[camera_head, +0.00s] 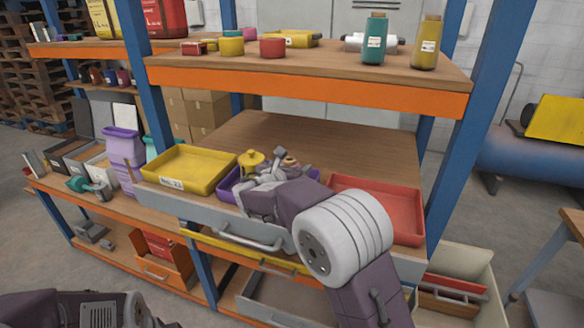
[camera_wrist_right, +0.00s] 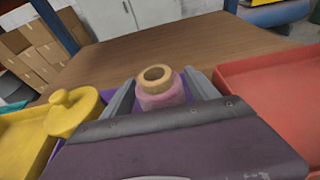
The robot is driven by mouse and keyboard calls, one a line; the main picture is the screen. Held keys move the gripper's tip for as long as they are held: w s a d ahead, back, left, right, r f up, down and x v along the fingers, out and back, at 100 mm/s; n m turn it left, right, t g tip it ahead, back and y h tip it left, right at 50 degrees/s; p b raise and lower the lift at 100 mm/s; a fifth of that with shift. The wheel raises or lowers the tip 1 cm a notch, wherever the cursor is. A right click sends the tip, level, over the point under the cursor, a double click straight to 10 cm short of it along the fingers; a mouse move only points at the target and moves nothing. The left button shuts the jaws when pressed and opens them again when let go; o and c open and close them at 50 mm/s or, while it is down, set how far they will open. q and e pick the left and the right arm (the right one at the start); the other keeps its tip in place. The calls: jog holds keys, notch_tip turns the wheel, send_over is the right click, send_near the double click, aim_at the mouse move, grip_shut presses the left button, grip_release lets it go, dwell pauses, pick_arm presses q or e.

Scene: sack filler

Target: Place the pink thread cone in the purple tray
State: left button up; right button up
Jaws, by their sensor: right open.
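The pink thread cone (camera_wrist_right: 162,94) with a tan top stands upright between the two fingers of my right gripper (camera_wrist_right: 162,98) in the wrist view. The fingers are open, one on each side of it. In the head view the right gripper (camera_head: 284,166) is over the purple tray (camera_head: 228,188), and the cone is mostly hidden behind it. The purple tray is largely covered by my wrist. The cone appears to be within the tray area; its base is hidden. My left arm shows at the lower left, its gripper out of view.
A yellow tray (camera_head: 158,168) lies left of the purple tray and a red tray (camera_head: 410,204) to its right. A yellow knobbed piece (camera_head: 251,160) is close to the gripper's left. The wooden shelf (camera_head: 330,142) behind is clear. An upper shelf (camera_head: 300,84) overhangs it.

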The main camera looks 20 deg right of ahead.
jog(key=shift+r+p, duration=0.35)
jog(key=shift+r, duration=0.1)
jog(key=b+v, duration=0.1)
jog(key=v, duration=0.5)
jog(key=b+v, duration=0.1)
jog(key=v, duration=0.4)
jog(key=shift+s+a+f, duration=0.1)
jog(key=shift+s+a, duration=0.1)
jog(key=shift+s, duration=0.25)
